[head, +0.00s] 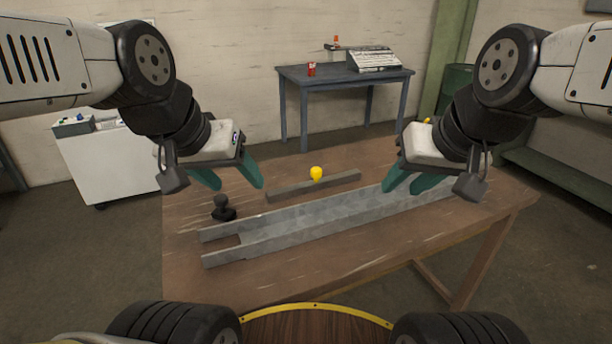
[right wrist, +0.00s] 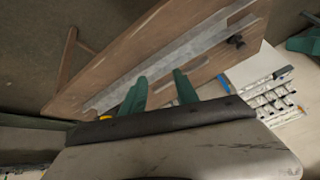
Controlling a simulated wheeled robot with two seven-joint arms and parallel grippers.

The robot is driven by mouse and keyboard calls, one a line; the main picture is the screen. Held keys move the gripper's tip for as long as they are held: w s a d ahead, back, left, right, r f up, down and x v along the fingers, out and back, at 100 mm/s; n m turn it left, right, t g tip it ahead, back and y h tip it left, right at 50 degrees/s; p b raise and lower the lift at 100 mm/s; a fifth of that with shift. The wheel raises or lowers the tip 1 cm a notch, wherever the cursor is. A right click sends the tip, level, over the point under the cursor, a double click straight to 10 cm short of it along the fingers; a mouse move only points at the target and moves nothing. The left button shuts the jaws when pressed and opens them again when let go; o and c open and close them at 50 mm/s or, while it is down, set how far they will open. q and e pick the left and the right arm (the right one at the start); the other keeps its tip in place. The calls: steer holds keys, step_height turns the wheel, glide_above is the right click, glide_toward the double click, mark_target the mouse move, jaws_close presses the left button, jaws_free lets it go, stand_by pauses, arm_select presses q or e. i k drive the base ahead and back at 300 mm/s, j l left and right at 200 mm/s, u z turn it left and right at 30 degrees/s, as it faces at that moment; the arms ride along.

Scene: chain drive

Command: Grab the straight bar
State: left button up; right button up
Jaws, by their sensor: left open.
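The straight bar (head: 290,188) is a thin grey bar lying on the brown wooden table, behind a longer grey metal channel (head: 300,224). My left gripper (head: 236,186) is open and empty, above the table to the left of the bar's left end. My right gripper (head: 402,188) has its green fingers apart with nothing between them, to the right of the bar's right end and over the channel's far side. Its fingers also show in the right wrist view (right wrist: 160,94), in front of part of the table.
A blue-grey side table (head: 345,77) with a red can (head: 311,69) stands behind. A white cabinet (head: 105,165) is at the left. The table's right front area is clear.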

mark_target(319, 182)
steer(key=i+l+u, duration=0.1)
steer(key=l+u, duration=0.2)
steer(key=u, duration=0.15)
steer(key=l+u, duration=0.25)
steer(key=u, duration=0.2)
steer(key=l+u, duration=0.3)
steer(key=u, duration=0.15)
